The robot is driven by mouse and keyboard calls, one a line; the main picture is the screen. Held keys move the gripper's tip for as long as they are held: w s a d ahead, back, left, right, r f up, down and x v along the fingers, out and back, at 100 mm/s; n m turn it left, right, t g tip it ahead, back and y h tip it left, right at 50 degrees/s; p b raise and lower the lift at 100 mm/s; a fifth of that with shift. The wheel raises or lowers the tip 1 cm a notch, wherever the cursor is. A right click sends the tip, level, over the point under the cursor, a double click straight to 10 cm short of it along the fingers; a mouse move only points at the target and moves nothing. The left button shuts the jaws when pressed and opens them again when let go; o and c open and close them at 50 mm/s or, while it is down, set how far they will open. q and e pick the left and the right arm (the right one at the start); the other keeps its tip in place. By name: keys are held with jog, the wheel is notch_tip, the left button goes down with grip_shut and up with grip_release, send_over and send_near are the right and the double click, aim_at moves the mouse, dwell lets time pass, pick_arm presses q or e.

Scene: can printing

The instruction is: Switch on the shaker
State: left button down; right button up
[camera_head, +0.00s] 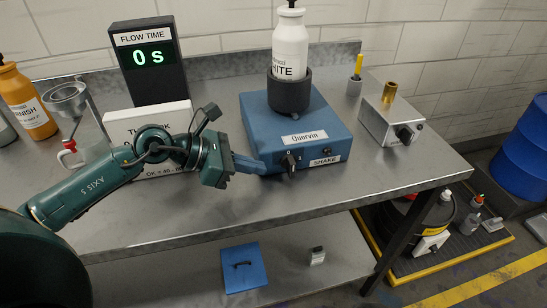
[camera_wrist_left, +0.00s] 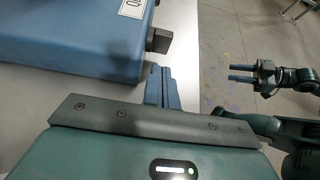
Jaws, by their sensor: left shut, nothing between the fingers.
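The shaker is a blue box (camera_head: 312,118) labelled "Quervin" and "SHAKE", standing on the metal bench. A white bottle (camera_head: 290,45) sits upright in its black cup (camera_head: 289,92). A black knob (camera_head: 288,161) is on its front face; it also shows in the left wrist view (camera_wrist_left: 159,40). My left gripper (camera_head: 262,167) is shut and empty, its blue fingertips just left of the knob. In the left wrist view its fingers (camera_wrist_left: 158,88) are together, a small distance from the knob. My right gripper (camera_wrist_left: 240,73) shows there too, fingers apart and empty, well away from the shaker.
A flow time display (camera_head: 150,58) reads "0 s" behind a white sign (camera_head: 150,120). An orange bottle (camera_head: 27,103) and a funnel stand (camera_head: 67,97) are at left. A grey box (camera_head: 391,120) with a knob stands right.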

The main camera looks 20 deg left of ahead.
aim_at(288, 167)
pick_arm(q)
jog(key=w+d, duration=0.1)
jog(key=w+d+p, duration=0.1)
jog(key=d, duration=0.1)
jog(key=shift+w+d+f, duration=0.15)
jog(key=shift+w+d, duration=0.1)
jog(key=shift+d, duration=0.1)
pick_arm(e)
jog(key=shift+s+d+r, duration=0.1)
jog(key=shift+s+d, duration=0.05)
jog(key=shift+d, duration=0.05)
pick_arm(q)
jog(key=shift+a, duration=0.1)
pick_arm(e)
jog(key=shift+r, duration=0.15)
